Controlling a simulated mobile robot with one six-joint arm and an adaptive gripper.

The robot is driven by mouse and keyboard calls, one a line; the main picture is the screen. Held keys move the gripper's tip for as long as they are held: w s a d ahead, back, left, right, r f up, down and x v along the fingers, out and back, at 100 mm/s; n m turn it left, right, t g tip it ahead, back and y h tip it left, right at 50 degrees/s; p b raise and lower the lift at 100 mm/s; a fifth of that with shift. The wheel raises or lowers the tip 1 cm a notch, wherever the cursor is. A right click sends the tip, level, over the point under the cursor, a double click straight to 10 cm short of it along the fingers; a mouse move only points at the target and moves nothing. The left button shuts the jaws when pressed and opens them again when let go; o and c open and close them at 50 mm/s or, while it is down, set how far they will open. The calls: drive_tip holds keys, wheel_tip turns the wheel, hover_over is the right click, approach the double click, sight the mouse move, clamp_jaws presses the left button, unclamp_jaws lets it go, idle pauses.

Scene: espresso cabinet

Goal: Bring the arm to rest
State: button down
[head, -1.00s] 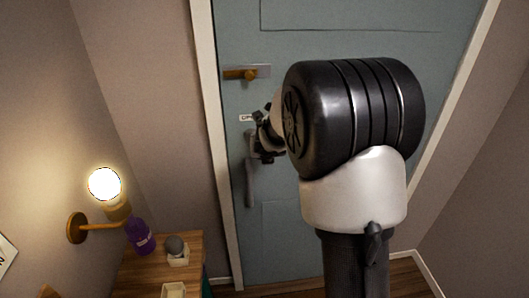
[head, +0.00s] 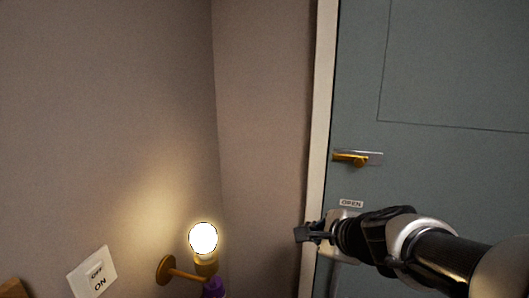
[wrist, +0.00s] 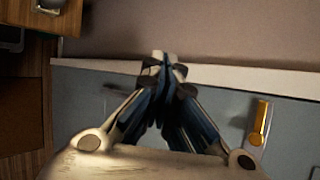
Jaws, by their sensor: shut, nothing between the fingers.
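My gripper (head: 303,234) is at the end of my arm, which reaches in from the lower right of the head view. The gripper is near the left frame of the blue-grey door (head: 440,90), below the brass handle (head: 351,159). In the wrist view my gripper (wrist: 166,62) is shut, with its fingertips together and nothing between them. The door's brass handle also shows in the wrist view (wrist: 259,122), apart from the fingers.
A lit wall lamp (head: 203,239) stands out from the wall at lower left, above a purple bottle (head: 214,289). An ON/OFF wall switch (head: 92,271) is further left. A wooden piece of furniture (wrist: 25,95) shows at the wrist view's left edge.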

drive_tip(key=s+a+f+n+g, duration=0.2)
drive_tip(key=s+n, duration=0.4)
drive_tip(key=s, duration=0.2)
drive_tip(key=s+a+f+n+g, duration=0.1)
drive_tip(key=s+n+g, duration=0.1)
drive_tip(key=s+n, duration=0.55)
drive_tip(key=s+d+f+n+g+h, duration=0.1)
drive_tip(key=s+d+f+n, duration=0.1)
drive_tip(key=s, duration=0.4)
drive_tip(key=s+d+f+n+g+h+b, duration=0.1)
drive_tip(key=s+d+f+n+h, duration=0.1)
drive_tip(key=s+d+n, duration=0.2)
drive_tip(key=shift+s+f, duration=0.4)
drive_tip(key=shift+s, duration=0.45)
drive_tip(key=shift+n, duration=0.25)
